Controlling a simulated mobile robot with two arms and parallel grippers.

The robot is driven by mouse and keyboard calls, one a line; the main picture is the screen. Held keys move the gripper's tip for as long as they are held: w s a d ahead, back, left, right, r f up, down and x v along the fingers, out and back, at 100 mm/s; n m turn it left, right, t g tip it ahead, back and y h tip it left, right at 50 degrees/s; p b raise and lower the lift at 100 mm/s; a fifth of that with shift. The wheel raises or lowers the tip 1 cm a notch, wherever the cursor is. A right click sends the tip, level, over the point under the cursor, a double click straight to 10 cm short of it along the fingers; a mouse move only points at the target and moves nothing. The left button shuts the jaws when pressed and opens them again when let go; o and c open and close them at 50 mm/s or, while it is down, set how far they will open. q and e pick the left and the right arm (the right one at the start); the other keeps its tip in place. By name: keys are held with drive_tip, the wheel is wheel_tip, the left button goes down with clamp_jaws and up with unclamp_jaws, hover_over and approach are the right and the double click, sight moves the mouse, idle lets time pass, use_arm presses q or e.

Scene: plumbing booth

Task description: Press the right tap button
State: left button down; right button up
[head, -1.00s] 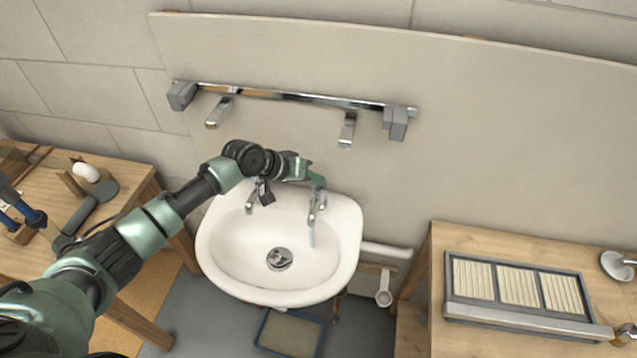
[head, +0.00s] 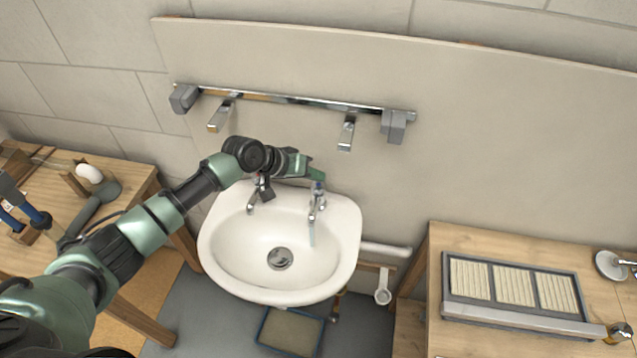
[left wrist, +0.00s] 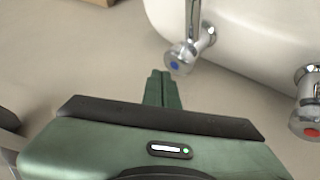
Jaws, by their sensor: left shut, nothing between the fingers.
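The right tap (head: 314,208) is a chrome tap at the back right of the white sink (head: 225,262). A pale bluish streak below its spout looks like running water. In the left wrist view the right tap's button (left wrist: 174,65) has a blue mark. My left gripper (head: 319,174) is shut and empty just above this button; its green fingertips (left wrist: 163,77) show close beside it in the wrist view. Whether they touch I cannot tell. The left tap (head: 251,206) is partly hidden by my wrist; its red-marked button (left wrist: 308,131) shows at the wrist view's right edge. My right gripper is not in view.
A chrome wall bar (head: 290,99) with grey end blocks and two spouts is above the sink. A wooden bench with tools (head: 90,205) stands left. Another bench (head: 460,238) with a slatted tray (head: 515,318) stands right. A framed mat (head: 290,333) lies below the sink.

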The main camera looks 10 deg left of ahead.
sight(315, 186)
use_arm(q)
drive_tip(key=shift+r, duration=0.15)
wheel_tip(315, 186, up, 5)
drive_tip(key=p, duration=0.4)
drive_tip(key=shift+p, duration=0.4)
